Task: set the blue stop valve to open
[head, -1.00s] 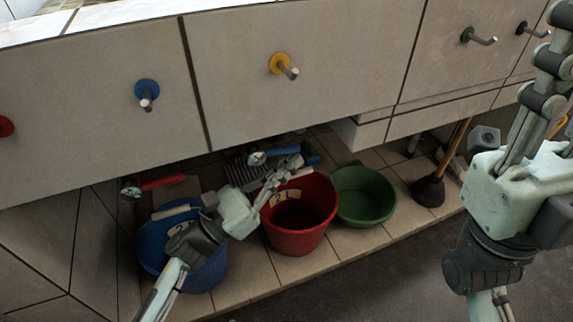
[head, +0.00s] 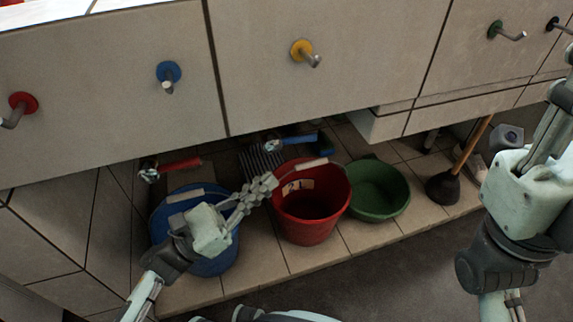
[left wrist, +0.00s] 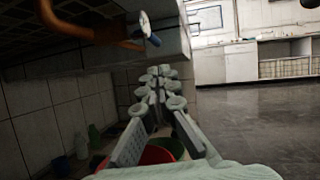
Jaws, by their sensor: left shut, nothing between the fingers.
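The blue stop valve (head: 297,141) is under the counter, behind the red bucket. Its blue lever lies roughly sideways, pointing right from a metal body. In the left wrist view the blue lever end (left wrist: 153,40) shows above my fingers, beside a copper pipe. My left gripper (head: 268,184) is shut and empty, in front of and below the valve, apart from it, over the gap between the blue and red buckets. It also shows in the left wrist view (left wrist: 160,78). My right gripper (head: 561,122) is at the right edge, partly cut off, its fingertips not clear.
A red-handled valve (head: 178,165) sits left of the blue one. A blue bucket (head: 217,263), red bucket (head: 312,230), green basin (head: 375,210) and plunger (head: 443,187) stand on the tiled ledge. Coloured hooks, including a blue one (head: 168,73), stick out from the counter front.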

